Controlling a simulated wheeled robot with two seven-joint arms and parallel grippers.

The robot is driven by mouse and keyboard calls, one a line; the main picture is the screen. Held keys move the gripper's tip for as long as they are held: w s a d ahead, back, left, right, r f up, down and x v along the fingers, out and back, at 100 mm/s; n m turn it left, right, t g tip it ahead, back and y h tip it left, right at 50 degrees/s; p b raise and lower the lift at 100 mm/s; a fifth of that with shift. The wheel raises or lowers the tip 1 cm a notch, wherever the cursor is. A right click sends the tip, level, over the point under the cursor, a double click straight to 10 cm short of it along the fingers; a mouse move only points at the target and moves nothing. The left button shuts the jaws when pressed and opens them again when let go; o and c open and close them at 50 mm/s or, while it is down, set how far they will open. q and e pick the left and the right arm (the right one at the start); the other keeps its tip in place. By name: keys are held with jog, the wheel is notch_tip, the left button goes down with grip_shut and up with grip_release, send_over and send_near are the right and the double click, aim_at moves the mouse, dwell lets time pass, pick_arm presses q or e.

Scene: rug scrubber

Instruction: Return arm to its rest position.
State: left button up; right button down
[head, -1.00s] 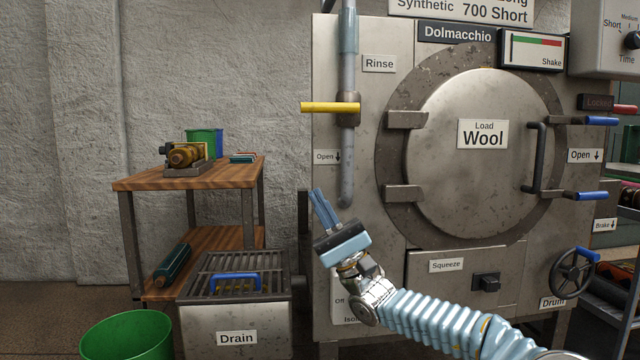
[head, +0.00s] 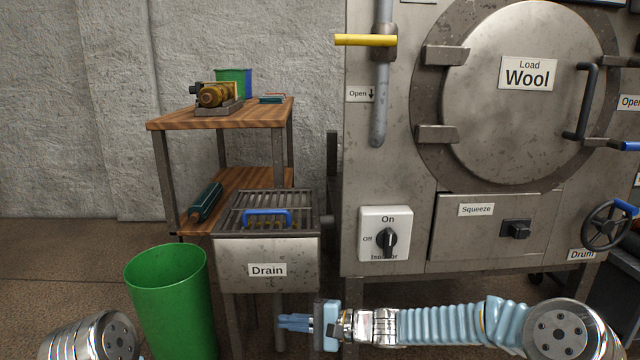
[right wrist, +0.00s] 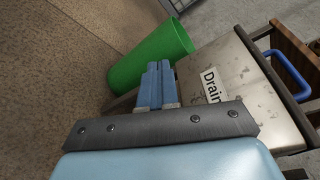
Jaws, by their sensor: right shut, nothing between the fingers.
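My right arm (head: 440,326) reaches in from the lower right of the head view and lies nearly level across the bottom. Its gripper (head: 292,322) points left, below the drain box and in front of the machine. In the right wrist view the blue fingers (right wrist: 155,86) are closed together with nothing between them. They appear over the floor near the green bin and the drain box, with no visible contact. A silver joint of my left arm (head: 92,338) shows at the lower left; my left gripper is out of view.
The green bin (head: 170,300) stands left of the drain box (head: 268,262) with its blue handle. Behind is a wooden shelf unit (head: 220,116). The large machine (head: 400,180) fills the right, with an isolator switch (head: 386,238) and yellow lever (head: 366,40).

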jog(key=s+d+f+g+h, duration=0.1)
jog(key=s+f+h, duration=0.15)
jog(key=f, duration=0.45)
jog(key=s+d+f+g+h, duration=0.1)
jog(key=s+d+f+h, duration=0.1)
jog(key=s+f, duration=0.35)
jog(key=s+d+f+n+g+h, duration=0.1)
jog(key=s+d+f+n+h, duration=0.25)
jog(key=s+d+f, duration=0.65)
jog(key=s+d+f+n+h, duration=0.3)
jog(key=s+d+f+h, duration=0.15)
jog(key=s+f, duration=0.5)
pick_arm(q)
notch_tip(320, 180, up, 17)
jog(key=p, duration=1.7)
jog(key=shift+s+d, duration=0.35)
pick_arm(e)
notch_tip(320, 180, up, 16)
jog(key=w, duration=0.1)
jog(key=shift+f, duration=0.15)
jog(key=shift+y, duration=0.25)
pick_arm(q)
jog(key=shift+r, duration=0.1)
jog(key=shift+c, duration=0.2)
pick_arm(e)
jog(key=shift+w, duration=0.1)
